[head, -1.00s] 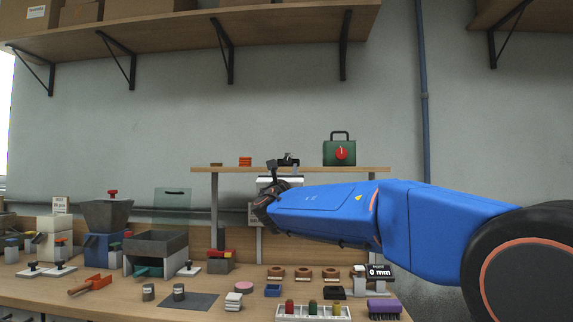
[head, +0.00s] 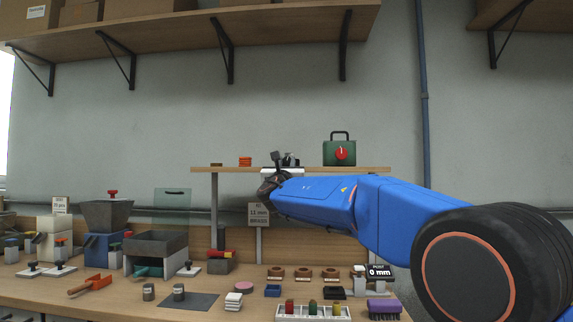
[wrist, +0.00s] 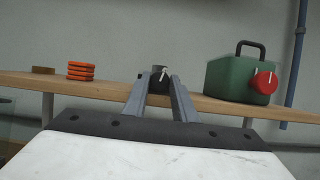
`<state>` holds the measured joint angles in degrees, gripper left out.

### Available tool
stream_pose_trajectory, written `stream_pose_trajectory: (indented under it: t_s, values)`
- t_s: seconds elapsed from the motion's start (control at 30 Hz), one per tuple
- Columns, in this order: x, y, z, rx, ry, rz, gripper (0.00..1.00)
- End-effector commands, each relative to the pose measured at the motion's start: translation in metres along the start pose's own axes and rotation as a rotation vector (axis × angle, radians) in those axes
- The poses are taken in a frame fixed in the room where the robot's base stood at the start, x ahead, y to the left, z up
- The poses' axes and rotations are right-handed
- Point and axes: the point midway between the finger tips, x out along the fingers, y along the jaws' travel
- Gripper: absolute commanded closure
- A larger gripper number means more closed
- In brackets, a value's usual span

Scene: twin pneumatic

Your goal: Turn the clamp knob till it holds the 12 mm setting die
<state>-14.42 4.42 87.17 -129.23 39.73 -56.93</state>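A dark knob with a white pointer mark (wrist: 160,80) shows between my fingertips in the wrist view. In the head view a small black fixture (head: 292,160) is on the raised shelf, partly behind my gripper. My gripper (wrist: 158,88) has its two grey fingers apart, one on each side of the knob in the picture. I cannot tell whether they reach around it or touch it. In the head view my gripper (head: 283,161) is small and seen from behind. I cannot make out a 12 mm setting die.
On the shelf (head: 225,169), a stack of orange pieces (wrist: 80,71) is left of the knob. A green case with a red dial (wrist: 237,78) stands to the right. An 11 mm sign (head: 259,215) hangs below. The bench holds blocks, trays and a 0 mm display (head: 380,271).

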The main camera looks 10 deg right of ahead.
Motion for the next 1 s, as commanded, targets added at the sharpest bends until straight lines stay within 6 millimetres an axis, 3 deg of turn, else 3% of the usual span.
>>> stream_pose_trajectory:
  t_s: [0.17, 0.5, 0.77, 0.8, 0.83, 0.87, 1.0]
  values:
    - [-0.0001, 0.0004, 0.0000, 0.014, 0.000, -0.006, 0.98]
    - [-0.0001, 0.0026, 0.0007, 0.250, -0.001, -0.103, 0.98]
    - [-0.0001, 0.0020, 0.0004, 0.256, 0.000, -0.106, 0.98]
    - [-0.0001, 0.0020, 0.0003, 0.256, 0.000, -0.106, 0.70]
    - [-0.0002, 0.0020, 0.0004, 0.256, 0.000, -0.106, 0.63]
    - [-0.0001, 0.0020, 0.0004, 0.255, 0.000, -0.106, 0.58]
    - [-0.0001, 0.0020, 0.0003, 0.255, 0.000, -0.106, 0.58]
